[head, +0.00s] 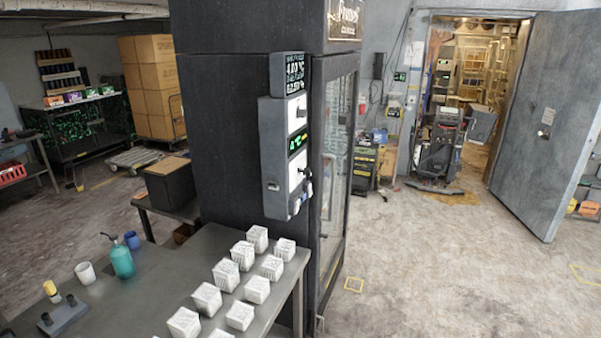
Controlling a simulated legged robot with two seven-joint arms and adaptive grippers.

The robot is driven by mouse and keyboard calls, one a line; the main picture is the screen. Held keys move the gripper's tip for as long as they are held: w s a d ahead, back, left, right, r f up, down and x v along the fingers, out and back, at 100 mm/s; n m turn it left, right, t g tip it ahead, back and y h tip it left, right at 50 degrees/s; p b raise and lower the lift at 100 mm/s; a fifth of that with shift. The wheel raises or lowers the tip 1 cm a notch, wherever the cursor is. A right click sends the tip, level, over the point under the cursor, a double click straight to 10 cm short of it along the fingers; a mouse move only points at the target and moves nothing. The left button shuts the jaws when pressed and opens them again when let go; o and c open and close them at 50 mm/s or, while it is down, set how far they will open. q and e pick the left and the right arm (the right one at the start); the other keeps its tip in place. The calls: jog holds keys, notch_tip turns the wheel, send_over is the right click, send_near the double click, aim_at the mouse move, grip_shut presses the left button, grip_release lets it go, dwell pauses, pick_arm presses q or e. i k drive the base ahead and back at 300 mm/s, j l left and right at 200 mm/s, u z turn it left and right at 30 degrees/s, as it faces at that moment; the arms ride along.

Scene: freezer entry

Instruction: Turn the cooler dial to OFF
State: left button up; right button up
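The cooler (225,130) is a tall dark cabinet in the middle of the head view, with a glass door (338,160) on its right side. A grey control box (272,150) is fixed to its dark side wall. The box carries green-lit displays (297,142) and white panels with small dark knobs. An upper dark knob (301,113) and a lower dark knob (307,172) show at the box's right edge. I cannot tell which one is the cooler dial, and their labels and settings are too small to read. Neither of my grippers is in view.
A metal table (150,290) stands in front of the cooler, bearing several white baskets (257,289), a teal spray bottle (122,262) and cups. A dark box (170,183) stands behind it. Open floor (430,270) lies to the right, before an open grey door (545,120).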

aim_at(306, 172)
jog(key=i+l, duration=0.8)
